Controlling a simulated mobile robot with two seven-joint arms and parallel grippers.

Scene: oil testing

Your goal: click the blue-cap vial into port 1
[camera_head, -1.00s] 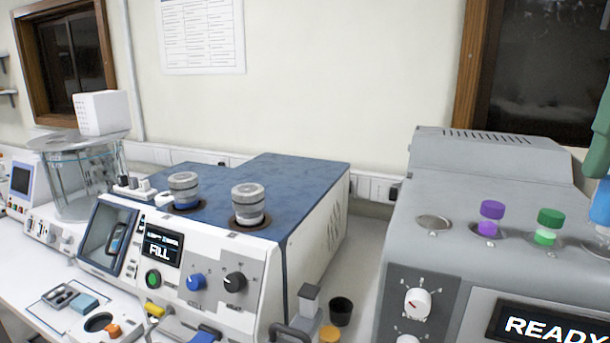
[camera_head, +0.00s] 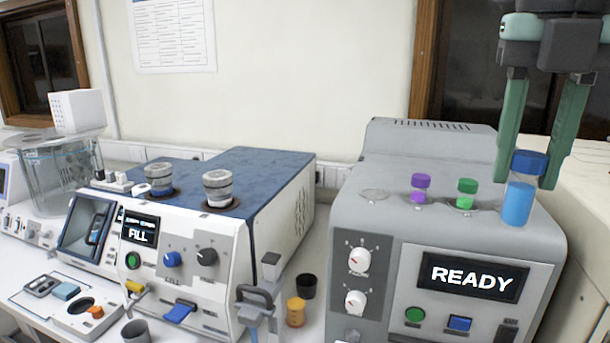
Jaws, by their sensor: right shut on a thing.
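My right gripper (camera_head: 527,172) comes down from the upper right with its green fingers shut on the blue-cap vial (camera_head: 518,203). The vial is upright, has a blue cap and blue liquid, and shows over the right end of the grey machine's top (camera_head: 440,228). I cannot tell whether its base touches the machine. An empty round port (camera_head: 375,195) is at the left of the row on that top. A purple-cap vial (camera_head: 420,188) and a green-cap vial (camera_head: 466,194) stand to its right. No port number is readable. My left gripper is not in view.
The grey machine's display (camera_head: 470,277) reads READY. A blue-and-white machine (camera_head: 190,240) stands to the left, with two grey-capped containers on top.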

